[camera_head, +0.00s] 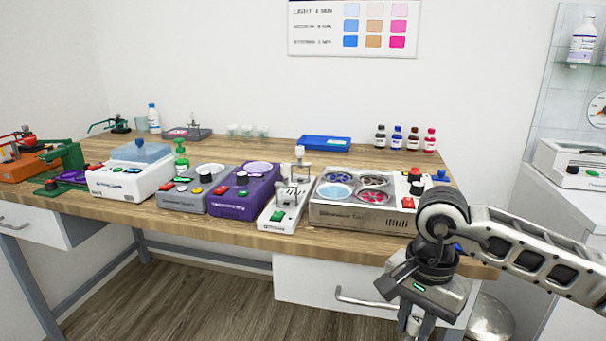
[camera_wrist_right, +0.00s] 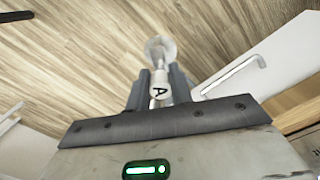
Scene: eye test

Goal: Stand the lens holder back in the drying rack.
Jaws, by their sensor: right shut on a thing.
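My right gripper (camera_head: 416,322) hangs in front of the table's front edge at the right, pointing down, below the tabletop. I cannot tell for certain which thing is the drying rack; a white base with metal posts and plates (camera_head: 284,209) stands at the table's front middle. My left gripper is not in view.
A grey box with several round dishes (camera_head: 320,211) stands right of the white base, and a purple device (camera_head: 228,207) left of it. A blue tray (camera_head: 325,143) and several small bottles (camera_head: 397,137) are behind. A drawer handle (camera_head: 365,302) is near my right gripper.

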